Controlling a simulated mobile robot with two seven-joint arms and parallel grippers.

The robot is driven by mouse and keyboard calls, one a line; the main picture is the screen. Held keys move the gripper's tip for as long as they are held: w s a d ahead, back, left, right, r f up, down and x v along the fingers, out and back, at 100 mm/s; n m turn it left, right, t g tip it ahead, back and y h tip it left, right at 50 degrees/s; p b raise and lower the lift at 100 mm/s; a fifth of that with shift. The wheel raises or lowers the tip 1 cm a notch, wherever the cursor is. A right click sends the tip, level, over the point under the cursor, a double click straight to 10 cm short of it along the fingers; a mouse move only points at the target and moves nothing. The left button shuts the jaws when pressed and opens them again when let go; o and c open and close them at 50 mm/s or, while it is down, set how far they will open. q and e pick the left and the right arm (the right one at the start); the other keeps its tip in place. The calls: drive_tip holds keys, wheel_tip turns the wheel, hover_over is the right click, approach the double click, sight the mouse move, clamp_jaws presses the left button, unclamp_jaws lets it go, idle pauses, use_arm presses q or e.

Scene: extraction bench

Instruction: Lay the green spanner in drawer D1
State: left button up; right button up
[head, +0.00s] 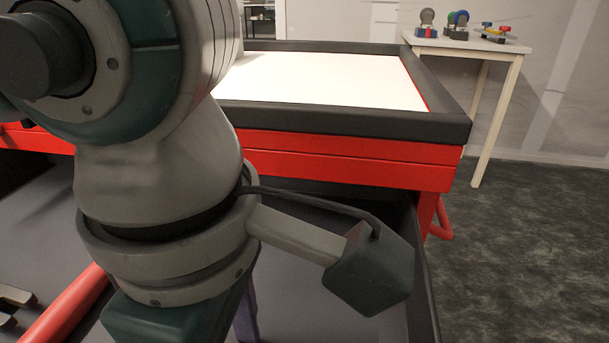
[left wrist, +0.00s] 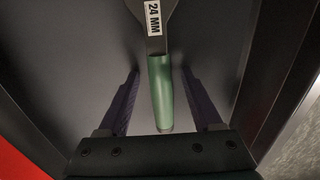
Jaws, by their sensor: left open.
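The green spanner (left wrist: 160,88) has a green handle and a grey head end with a "24 MM" label in the left wrist view. It lies over the grey floor of an open drawer (left wrist: 95,50) with dark walls. My left gripper (left wrist: 160,74) is open, its two purple fingers on either side of the handle with gaps visible. In the head view the open drawer (head: 423,290) is below the bench, and my left arm hides the spanner. One purple finger of my left gripper (head: 247,318) shows there. No drawer label is readable. My right gripper is not in view.
The red bench (head: 350,165) with a dark rim and white top stands above and behind the drawer. A red bar (head: 72,312) and metal pieces (head: 14,296) are at lower left. A side table (head: 462,44) with small objects stands at back right. Floor at right is clear.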

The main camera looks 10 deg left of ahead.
use_arm(q)
drive_tip(key=shift+r+p, duration=0.3)
wheel_tip(320, 180, up, 12)
drive_tip(key=p, duration=0.1)
drive_tip(key=shift+f, duration=0.15)
